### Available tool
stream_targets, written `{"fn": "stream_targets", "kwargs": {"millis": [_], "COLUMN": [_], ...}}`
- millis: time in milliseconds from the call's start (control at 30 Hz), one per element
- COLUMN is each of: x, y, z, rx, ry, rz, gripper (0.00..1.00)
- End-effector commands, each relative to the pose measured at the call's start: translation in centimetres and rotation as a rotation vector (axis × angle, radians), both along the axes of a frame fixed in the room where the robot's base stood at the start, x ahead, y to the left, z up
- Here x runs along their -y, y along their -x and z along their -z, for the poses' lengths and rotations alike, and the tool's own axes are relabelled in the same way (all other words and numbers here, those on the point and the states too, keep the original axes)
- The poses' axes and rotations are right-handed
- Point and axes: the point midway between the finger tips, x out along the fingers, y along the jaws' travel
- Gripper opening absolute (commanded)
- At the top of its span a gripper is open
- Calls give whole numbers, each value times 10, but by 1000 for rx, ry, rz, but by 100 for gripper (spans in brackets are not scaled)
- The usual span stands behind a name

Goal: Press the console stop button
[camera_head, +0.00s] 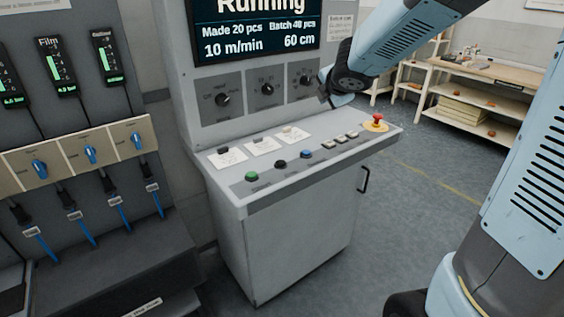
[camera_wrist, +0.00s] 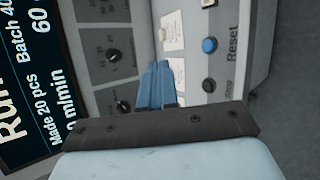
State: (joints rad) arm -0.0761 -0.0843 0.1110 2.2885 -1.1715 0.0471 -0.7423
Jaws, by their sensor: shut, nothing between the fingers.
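The black stop button (camera_head: 280,165) sits on the sloping desk of the grey console (camera_head: 300,245), between a green button (camera_head: 252,177) and a blue button (camera_head: 306,154). In the wrist view the black button (camera_wrist: 209,85) shows beside the label "Stop", with the blue button (camera_wrist: 209,45) labelled "Reset" above it. My gripper (camera_wrist: 158,68) is shut and empty, its blue fingers together, apart from the black button in that view. In the head view my gripper (camera_head: 326,88) is mostly hidden by my wrist, above the desk near the upright panel.
The console screen (camera_head: 258,35) reads "Running". Rotary knobs (camera_head: 267,89) stick out from the panel below it. A red mushroom button (camera_head: 376,120) stands at the desk's right end. Film units and blue-handled valves (camera_head: 90,155) are at left. Shelves (camera_head: 470,100) stand behind.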

Motion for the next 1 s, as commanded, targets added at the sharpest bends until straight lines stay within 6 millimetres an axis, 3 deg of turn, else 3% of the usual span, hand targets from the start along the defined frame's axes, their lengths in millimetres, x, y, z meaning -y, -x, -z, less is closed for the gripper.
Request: {"fn": "stream_targets", "kwargs": {"millis": [100,200,400,600,1000], "x": [-38,-67,-105,-115,-114], "y": [-21,-29,-29,-27,-27], "z": [31,56,91,101,104], "rx": [-2,1,7,12,11], "ry": [121,205,306,332,331], "rz": [-262,-463,-743,-829,-827], "gripper": [0,0,0,0,0]}}
